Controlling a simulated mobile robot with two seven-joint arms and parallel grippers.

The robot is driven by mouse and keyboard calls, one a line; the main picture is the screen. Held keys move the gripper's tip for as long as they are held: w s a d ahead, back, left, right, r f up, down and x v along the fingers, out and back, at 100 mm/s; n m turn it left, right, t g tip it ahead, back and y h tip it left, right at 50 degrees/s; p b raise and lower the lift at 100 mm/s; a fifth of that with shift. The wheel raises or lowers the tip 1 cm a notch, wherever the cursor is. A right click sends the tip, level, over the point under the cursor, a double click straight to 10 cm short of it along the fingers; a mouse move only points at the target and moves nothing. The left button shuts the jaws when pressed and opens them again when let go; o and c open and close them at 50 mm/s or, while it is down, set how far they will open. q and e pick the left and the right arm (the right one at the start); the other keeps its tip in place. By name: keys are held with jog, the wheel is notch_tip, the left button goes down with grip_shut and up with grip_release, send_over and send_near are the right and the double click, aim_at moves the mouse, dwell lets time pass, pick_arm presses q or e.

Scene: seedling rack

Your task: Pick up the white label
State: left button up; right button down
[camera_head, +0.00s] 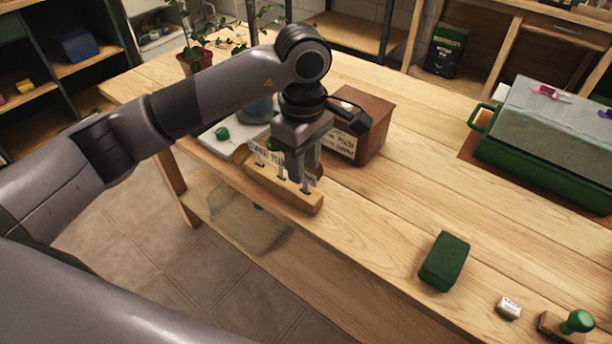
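Several white labels with dark lettering stand upright in a row in a wooden block (315,203) at the table's front edge. One white label (257,154) is at the block's left end, and another label (307,183) is at its right end. My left gripper (305,172) points down over the right half of the block, with its fingers at label height and partly hiding the labels. I cannot tell whether the fingers hold a label or how far apart they are. My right gripper is not in view.
A brown wooden box (375,127) stands just behind the gripper. A potted plant (196,60) is at the back left. A green lidded tray (545,170) sits at right. A green block (444,261), small white piece (508,307) and green-knobbed stamp (577,322) lie front right. The middle table is clear.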

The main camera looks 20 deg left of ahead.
aim_at(305, 187)
pick_arm(q)
jog(key=shift+w+d+f, duration=0.1)
jog(key=shift+w+f, duration=0.05)
jog(key=shift+f, duration=2.2)
grip_shut()
jog(key=shift+r, duration=0.1)
